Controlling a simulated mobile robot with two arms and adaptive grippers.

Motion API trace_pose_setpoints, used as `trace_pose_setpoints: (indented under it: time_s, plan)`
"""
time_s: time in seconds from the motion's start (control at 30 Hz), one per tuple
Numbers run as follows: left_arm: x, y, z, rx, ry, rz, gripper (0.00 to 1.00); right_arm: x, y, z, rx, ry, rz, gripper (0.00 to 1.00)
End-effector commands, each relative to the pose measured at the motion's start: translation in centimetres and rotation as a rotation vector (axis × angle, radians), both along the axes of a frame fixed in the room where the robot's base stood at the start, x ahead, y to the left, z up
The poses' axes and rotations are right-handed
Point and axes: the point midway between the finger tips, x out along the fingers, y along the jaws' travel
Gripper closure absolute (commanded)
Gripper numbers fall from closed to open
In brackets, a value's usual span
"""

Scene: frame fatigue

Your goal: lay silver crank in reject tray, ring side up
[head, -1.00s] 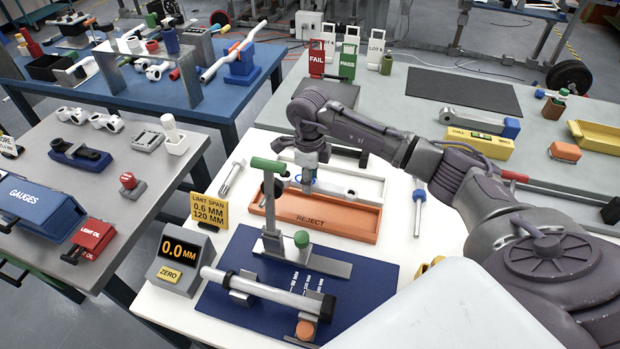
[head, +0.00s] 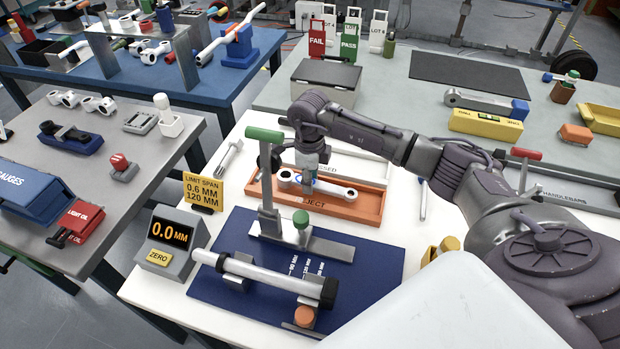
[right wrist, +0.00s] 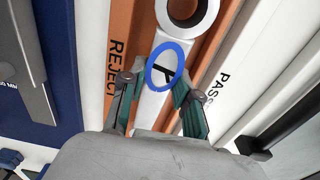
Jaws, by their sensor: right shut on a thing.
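The silver crank (head: 335,188) is in my right gripper (head: 309,186), seen in the head view over the orange reject tray (head: 372,207). The crank lies roughly level along the tray, with its large eye at the left. The right wrist view shows the gripper (right wrist: 154,90) shut across the crank's arm, near the large eye of the crank (right wrist: 187,10). The blue ring mark (right wrist: 150,72) on the crank faces up towards the camera. I cannot tell whether the crank touches the tray (right wrist: 130,25) floor. My left gripper is not in view.
A white passed tray (head: 372,168) lies right behind the reject tray. A gauge stand with a green handle (head: 265,135) rises at the tray's front left, on a blue mat (head: 225,290). The display (head: 172,240) reads 0.0 mm.

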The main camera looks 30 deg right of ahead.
Motion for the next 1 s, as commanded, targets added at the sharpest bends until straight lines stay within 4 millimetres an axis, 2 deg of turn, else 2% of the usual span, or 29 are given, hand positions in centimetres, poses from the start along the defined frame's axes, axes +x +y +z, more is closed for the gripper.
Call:
trace_pose_setpoints:
  time_s: [0.43, 0.97, 1.0]
  plan:
    - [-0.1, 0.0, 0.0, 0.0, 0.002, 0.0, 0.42, 0.0, 0.0, 0.0, 0.0, -0.001, 0.0, 1.0]
    - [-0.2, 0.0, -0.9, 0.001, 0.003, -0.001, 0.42, 0.0, 0.0, -1.0, 0.0, -0.001, -0.001, 1.0]
    - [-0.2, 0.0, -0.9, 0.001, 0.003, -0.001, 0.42, 0.0, 0.0, -1.0, 0.0, -0.001, -0.001, 0.67]
